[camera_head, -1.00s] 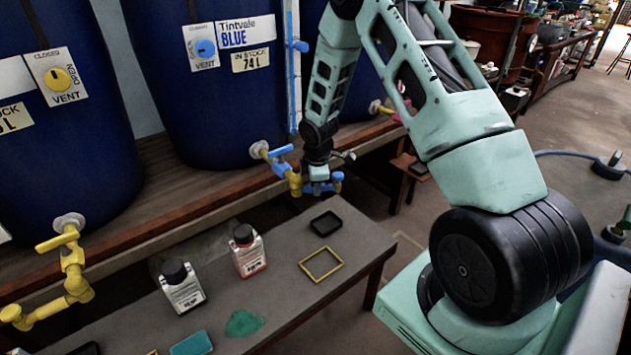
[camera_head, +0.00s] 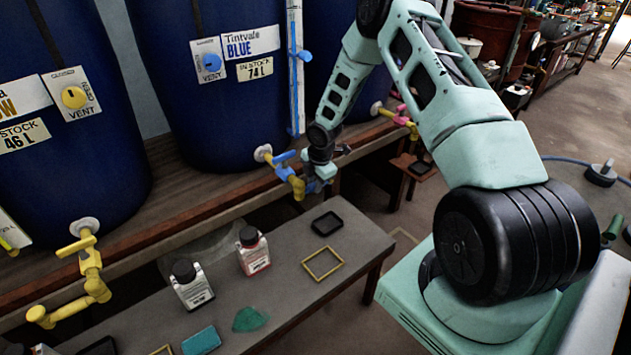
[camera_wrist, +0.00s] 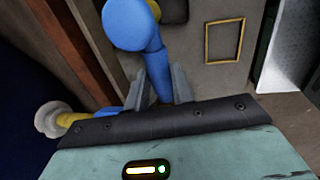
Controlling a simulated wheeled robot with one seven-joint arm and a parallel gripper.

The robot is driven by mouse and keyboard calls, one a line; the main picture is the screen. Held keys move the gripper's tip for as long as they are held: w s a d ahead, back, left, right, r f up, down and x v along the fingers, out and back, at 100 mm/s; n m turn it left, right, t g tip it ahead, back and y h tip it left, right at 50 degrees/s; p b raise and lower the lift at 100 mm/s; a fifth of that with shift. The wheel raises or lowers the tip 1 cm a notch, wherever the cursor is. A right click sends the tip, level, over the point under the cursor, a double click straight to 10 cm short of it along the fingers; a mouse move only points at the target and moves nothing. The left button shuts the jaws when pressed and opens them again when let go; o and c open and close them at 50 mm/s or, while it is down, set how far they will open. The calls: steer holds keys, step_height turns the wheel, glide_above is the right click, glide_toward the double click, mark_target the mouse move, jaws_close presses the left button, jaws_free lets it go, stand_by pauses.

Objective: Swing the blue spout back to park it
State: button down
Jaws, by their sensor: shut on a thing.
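The blue vat's tap has a yellow body (camera_head: 297,188) and a blue handle (camera_head: 284,157). Its blue spout (camera_head: 313,187) is mostly hidden behind my gripper (camera_head: 319,180) in the head view. In the wrist view the blue spout (camera_wrist: 133,38) runs down from a round blue end at the top to between my two fingers. My gripper (camera_wrist: 160,88) is shut on it, one finger on each side. A yellow and blue part of the tap (camera_wrist: 70,115) shows at the lower left, against the dark vat.
A low bench (camera_head: 290,255) stands in front, bearing a yellow square outline (camera_head: 322,263), a black tray (camera_head: 326,223) and two bottles (camera_head: 254,250). The yellow vat's tap (camera_head: 90,270) is at the left. A pink tap (camera_head: 400,117) is at the right.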

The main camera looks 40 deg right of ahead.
steer(key=shift+w, duration=0.1)
steer(key=c, duration=1.2)
jaws_free()
steer(key=shift+r, duration=0.15)
steer(key=s+r, duration=0.1)
steer(key=r, duration=0.7)
steer(key=s+r, duration=0.2)
steer(key=r, duration=0.7)
steer(key=shift+s+p, duration=0.25)
steer(key=shift+p, duration=0.1)
steer(key=shift+f, duration=0.1)
